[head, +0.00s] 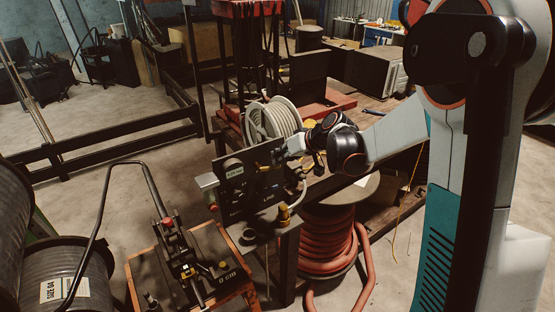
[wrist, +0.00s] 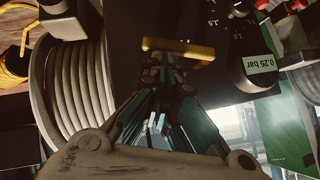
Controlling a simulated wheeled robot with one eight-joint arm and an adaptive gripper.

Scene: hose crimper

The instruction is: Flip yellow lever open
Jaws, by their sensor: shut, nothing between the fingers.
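The yellow lever (wrist: 180,48) shows in the wrist view as a short bar lying crosswise in front of the dark control panel (wrist: 205,20). My gripper (wrist: 166,68) is shut and empty, its fingertips just below the lever in the picture. I cannot tell whether they touch it. In the head view my gripper (head: 287,153) is at the upper right part of the panel (head: 240,190), and I cannot make out the lever clearly there.
The panel has a "0.25 bar" display (wrist: 261,64) and a knob (wrist: 240,9). A beige hose reel (head: 270,118) stands close behind the panel. An orange cart (head: 145,275) stands front left.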

